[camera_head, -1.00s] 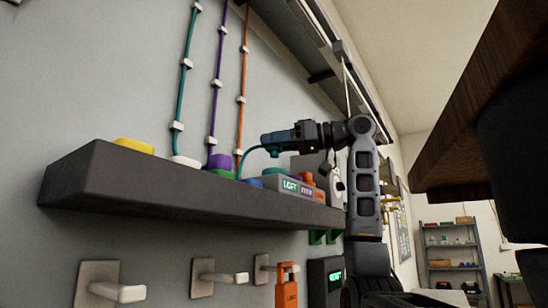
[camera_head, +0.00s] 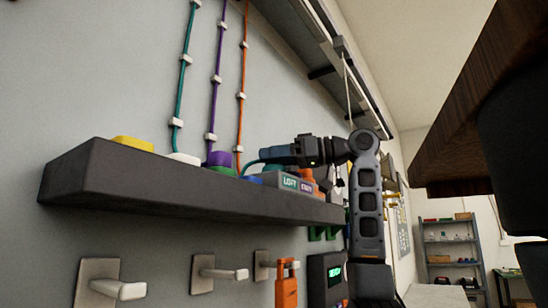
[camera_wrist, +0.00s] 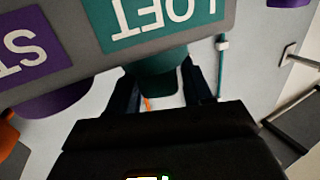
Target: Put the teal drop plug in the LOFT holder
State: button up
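My gripper (camera_head: 272,153) reaches left over the wall shelf, at the LOFT holder. In the wrist view the gripper (camera_wrist: 165,95) has its dark fingers on either side of the teal drop plug (camera_wrist: 154,88), apparently shut on it. In the head view the plug is mostly hidden by the fingers, and its teal cord arcs down to the shelf. The grey LOFT holder (camera_head: 270,180) carries a teal label; its label also shows upside down in the wrist view (camera_wrist: 150,18). The plug is right at the holder's top edge; I cannot tell whether it is seated.
The dark shelf (camera_head: 150,190) also bears a yellow piece (camera_head: 133,143), a white piece (camera_head: 184,158) and a purple plug (camera_head: 218,158). A purple-labelled holder stands beside LOFT. Wall hooks (camera_head: 225,274) and an orange object (camera_head: 286,288) are below. A wooden edge (camera_head: 470,120) hangs at right.

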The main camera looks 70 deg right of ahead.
jog(key=shift+o, duration=1.4)
jog(key=shift+r, duration=0.1)
jog(key=shift+r+p, duration=0.3)
jog(key=shift+r, duration=0.05)
jog(key=s+d+b, duration=0.2)
jog(key=s+b, duration=0.1)
jog(key=s, duration=0.9)
jog(key=shift+r, duration=0.15)
